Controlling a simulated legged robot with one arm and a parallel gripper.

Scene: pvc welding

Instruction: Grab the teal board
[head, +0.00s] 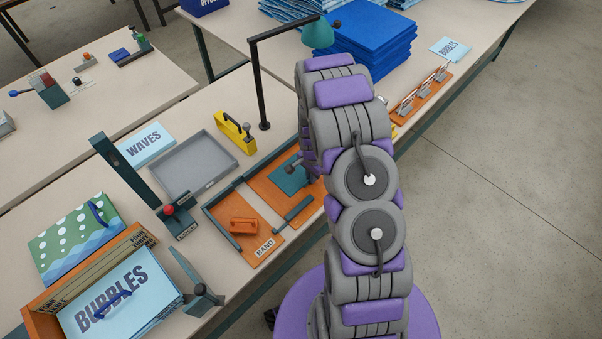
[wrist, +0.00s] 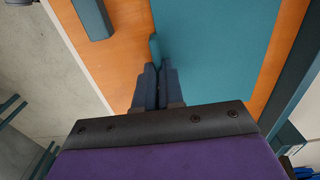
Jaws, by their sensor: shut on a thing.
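The teal board (head: 289,180) lies flat on an orange fixture (head: 262,184) in the middle of the near table, partly hidden by my arm in the head view. In the wrist view the teal board (wrist: 222,55) fills the upper middle, with orange surface showing on both sides. My gripper (wrist: 157,72) is at the board's left edge in that view, its dark fingers closed together on a small teal part at that edge. In the head view my arm covers most of the gripper.
A grey tray (head: 185,160), a yellow tool (head: 236,132) and a dark post with a red knob (head: 168,210) stand left of the fixture. Blue stacks (head: 370,45) lie beyond.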

